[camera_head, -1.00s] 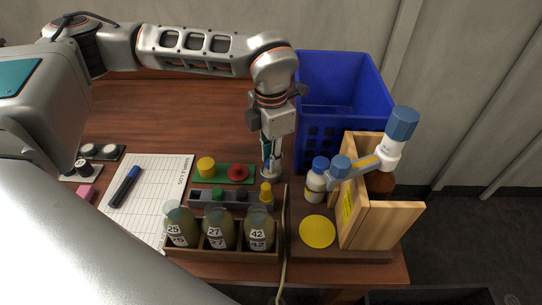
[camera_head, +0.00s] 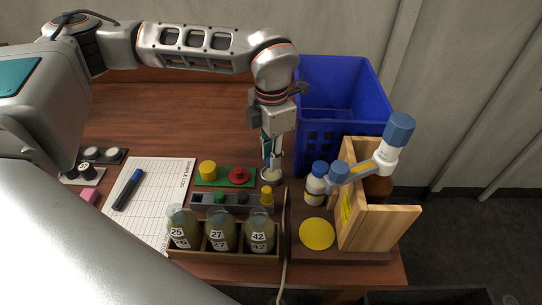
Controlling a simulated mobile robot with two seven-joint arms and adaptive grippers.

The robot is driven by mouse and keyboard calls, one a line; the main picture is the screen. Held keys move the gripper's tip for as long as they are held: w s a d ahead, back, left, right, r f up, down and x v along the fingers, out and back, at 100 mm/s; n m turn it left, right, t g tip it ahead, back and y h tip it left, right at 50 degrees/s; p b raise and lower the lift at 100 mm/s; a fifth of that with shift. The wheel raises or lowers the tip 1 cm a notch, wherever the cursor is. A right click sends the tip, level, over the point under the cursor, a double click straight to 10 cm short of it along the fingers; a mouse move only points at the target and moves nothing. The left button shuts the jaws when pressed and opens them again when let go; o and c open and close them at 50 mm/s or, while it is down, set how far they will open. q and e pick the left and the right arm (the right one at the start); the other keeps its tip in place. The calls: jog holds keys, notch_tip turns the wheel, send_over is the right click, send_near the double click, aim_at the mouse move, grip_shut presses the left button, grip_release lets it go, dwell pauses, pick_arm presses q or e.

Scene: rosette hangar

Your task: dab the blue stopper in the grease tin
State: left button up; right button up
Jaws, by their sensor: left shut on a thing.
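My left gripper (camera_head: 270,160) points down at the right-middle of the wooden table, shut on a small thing. A bit of blue shows between its fingers, which I take for the blue stopper, mostly hidden by the fingers. The grease tin (camera_head: 272,176) appears to be the small round pale tin right under the fingertips, partly covered by them. I cannot tell whether the stopper touches the grease. My right gripper is not in view.
A grey rack (camera_head: 230,199) with stoppers and a wooden holder (camera_head: 225,257) with numbered bottles stand in front. A green tray (camera_head: 223,182) is left of the tin. A blue crate (camera_head: 350,90), a white bottle (camera_head: 315,188) and a wooden stand (camera_head: 385,228) are right.

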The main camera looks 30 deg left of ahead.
pick_arm(q)
jog(key=shift+r+p, duration=1.75)
jog(key=shift+r, duration=1.05)
